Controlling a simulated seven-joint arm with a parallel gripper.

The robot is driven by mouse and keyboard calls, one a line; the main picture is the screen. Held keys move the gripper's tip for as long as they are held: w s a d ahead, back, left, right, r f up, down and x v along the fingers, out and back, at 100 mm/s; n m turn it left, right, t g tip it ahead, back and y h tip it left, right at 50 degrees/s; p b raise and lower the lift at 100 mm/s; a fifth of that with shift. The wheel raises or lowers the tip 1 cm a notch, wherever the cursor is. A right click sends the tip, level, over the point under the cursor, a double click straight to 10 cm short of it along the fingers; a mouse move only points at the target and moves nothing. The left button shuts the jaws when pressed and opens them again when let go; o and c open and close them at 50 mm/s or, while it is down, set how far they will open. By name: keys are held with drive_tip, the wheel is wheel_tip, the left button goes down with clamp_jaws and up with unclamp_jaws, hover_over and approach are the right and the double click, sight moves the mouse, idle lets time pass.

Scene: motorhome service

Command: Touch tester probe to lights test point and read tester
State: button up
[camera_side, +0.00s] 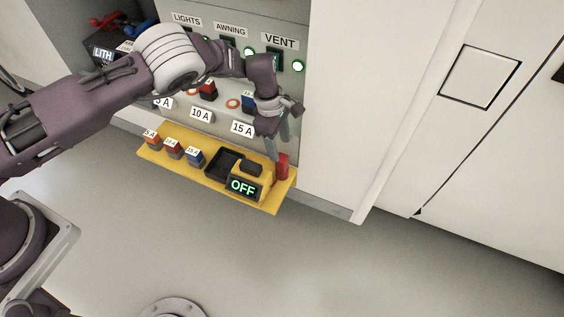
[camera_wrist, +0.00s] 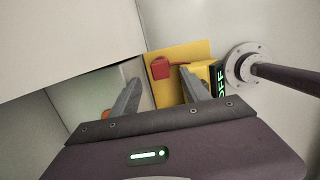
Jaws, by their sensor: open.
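The yellow tester (camera_side: 262,177) sits at the right end of the yellow shelf, its display (camera_side: 243,187) reading OFF; the display also shows in the wrist view (camera_wrist: 221,80). The red probe (camera_side: 283,166) stands upright beside the tester; it also shows in the wrist view (camera_wrist: 160,68). My gripper (camera_side: 282,148) is open and just above the probe; in the wrist view its fingertips (camera_wrist: 159,76) lie to either side of the red probe's top. Whether they touch it I cannot tell. The LIGHTS label (camera_side: 187,19) is on the panel; my arm hides the area below it.
The yellow shelf (camera_side: 216,189) also holds several items: orange (camera_side: 151,138), red (camera_side: 173,148) and blue (camera_side: 194,157) fuses and a black open tray (camera_side: 219,164). A battery (camera_side: 104,52) stands left.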

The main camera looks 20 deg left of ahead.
sight(282, 157)
drive_tip(key=f, duration=0.4)
drive_tip(key=d+f, duration=0.1)
drive_tip(key=f, duration=0.1)
clamp_jaws()
